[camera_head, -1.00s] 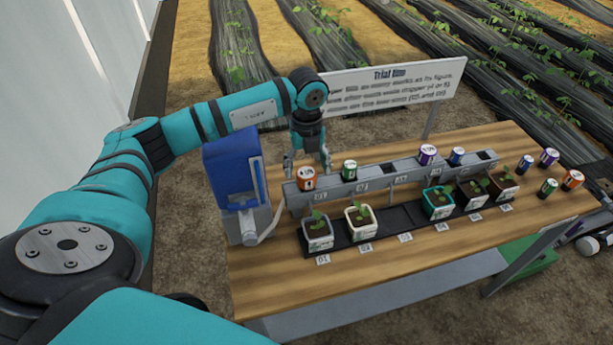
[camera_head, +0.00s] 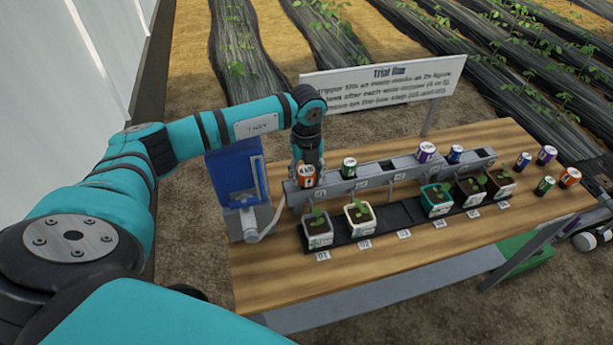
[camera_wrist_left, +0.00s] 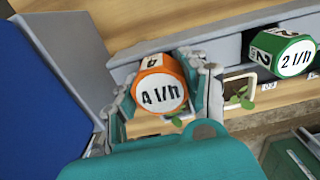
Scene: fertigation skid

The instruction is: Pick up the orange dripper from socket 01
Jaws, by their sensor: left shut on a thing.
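The orange dripper (camera_head: 306,175) stands at socket 01 at the left end of the grey rail (camera_head: 375,178). In the left wrist view the orange dripper (camera_wrist_left: 160,92) shows its white "4 l/h" top between the two fingers. My left gripper (camera_head: 307,170) comes down over it from above and is shut on it. In the left wrist view my left gripper (camera_wrist_left: 168,95) has a finger on each side of the dripper. The dripper's lower end is hidden, so I cannot tell whether it is still seated.
A green dripper (camera_head: 349,168) stands close by at socket 02. A blue tank unit (camera_head: 235,175) stands just left of the rail. Potted seedlings (camera_head: 318,232) line the front. Several loose drippers (camera_head: 545,187) stand at the right. A sign (camera_head: 385,85) rises behind.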

